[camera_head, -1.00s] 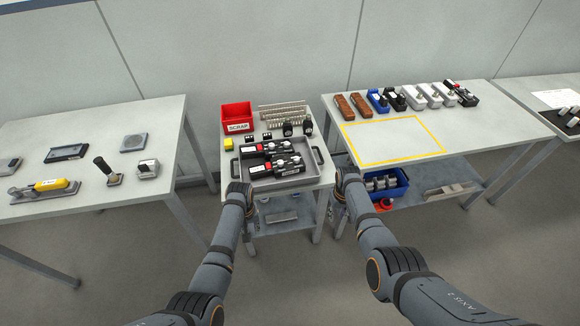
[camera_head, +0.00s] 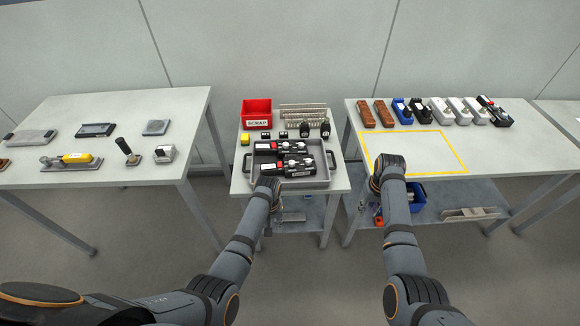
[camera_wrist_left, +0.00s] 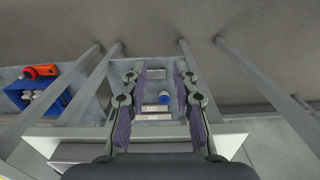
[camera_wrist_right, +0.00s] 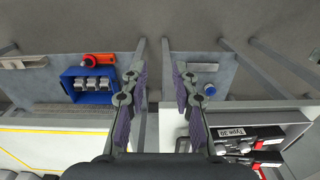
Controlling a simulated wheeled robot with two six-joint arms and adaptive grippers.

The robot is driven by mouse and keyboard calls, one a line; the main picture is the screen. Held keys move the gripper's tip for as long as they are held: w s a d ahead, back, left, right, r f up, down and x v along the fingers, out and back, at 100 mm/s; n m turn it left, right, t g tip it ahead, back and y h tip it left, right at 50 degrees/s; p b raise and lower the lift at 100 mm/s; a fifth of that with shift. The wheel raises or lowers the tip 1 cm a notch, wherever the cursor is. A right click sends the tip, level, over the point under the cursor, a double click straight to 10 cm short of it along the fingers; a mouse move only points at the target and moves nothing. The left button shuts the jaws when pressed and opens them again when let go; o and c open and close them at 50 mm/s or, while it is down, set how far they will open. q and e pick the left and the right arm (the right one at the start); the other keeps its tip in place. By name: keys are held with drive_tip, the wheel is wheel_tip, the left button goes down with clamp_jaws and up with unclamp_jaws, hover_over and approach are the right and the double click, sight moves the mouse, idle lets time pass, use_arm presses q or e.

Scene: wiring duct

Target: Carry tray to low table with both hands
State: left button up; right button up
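The grey tray (camera_head: 318,180) sits flat on the small middle table (camera_head: 240,183), holding black devices (camera_head: 282,165) with red and white parts. It has dark handles at its left and right ends. My left gripper (camera_head: 268,184) is in front of the tray's front edge; in the left wrist view its fingers (camera_wrist_left: 158,88) are spread and empty. My right gripper (camera_head: 388,167) is right of the tray, by the front edge of the right table; in the right wrist view its fingers (camera_wrist_right: 161,88) are spread and empty. Neither gripper holds a handle.
A red SCRAP bin (camera_head: 257,113), terminal strips (camera_head: 303,111) and small parts stand behind the tray. The right table (camera_head: 535,145) has an empty yellow outline (camera_head: 420,173) and a row of devices. The left table (camera_head: 105,180) carries tools. A blue bin (camera_wrist_right: 88,90) sits on the lower shelf.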

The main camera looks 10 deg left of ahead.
use_arm(q)
drive_tip(key=shift+a, duration=0.1)
use_arm(e)
wheel_tip(320, 180, up, 3)
drive_tip(key=shift+r, duration=0.15)
idle(0.3)
